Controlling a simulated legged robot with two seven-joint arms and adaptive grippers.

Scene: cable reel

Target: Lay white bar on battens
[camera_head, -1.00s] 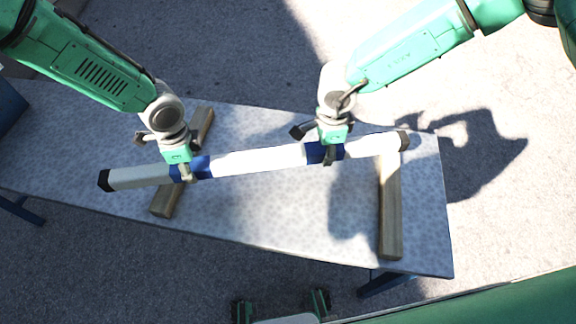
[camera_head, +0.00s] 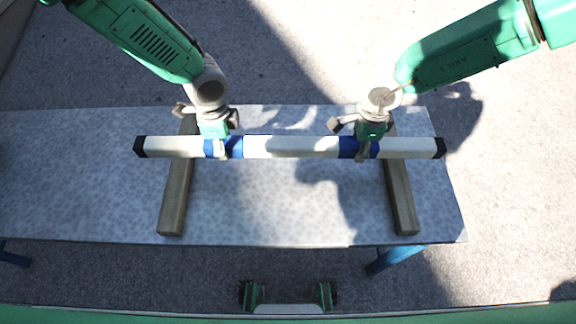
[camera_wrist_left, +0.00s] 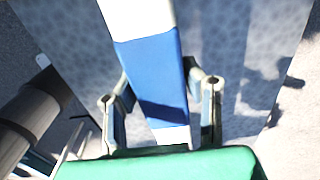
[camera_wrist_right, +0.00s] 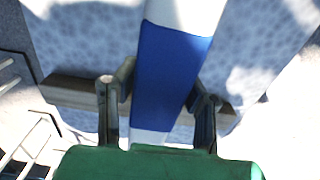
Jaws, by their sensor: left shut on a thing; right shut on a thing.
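The white bar (camera_head: 290,146) has two blue bands and black end caps. It runs level across the head view, above the table, crossing over both wooden battens. The left batten (camera_head: 174,195) and the right batten (camera_head: 402,195) lie on the table, roughly across the bar. My left gripper (camera_head: 222,150) is shut on the bar at its left blue band (camera_wrist_left: 158,75). My right gripper (camera_head: 362,150) is shut on the bar at its right blue band (camera_wrist_right: 170,75). Whether the bar touches the battens cannot be told; the grippers hide part of the crossings.
The speckled grey table (camera_head: 275,205) is clear between the battens and at the far left. Blue table legs (camera_head: 395,258) show below its near edge. Concrete ground surrounds it, with hard shadows across the scene.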

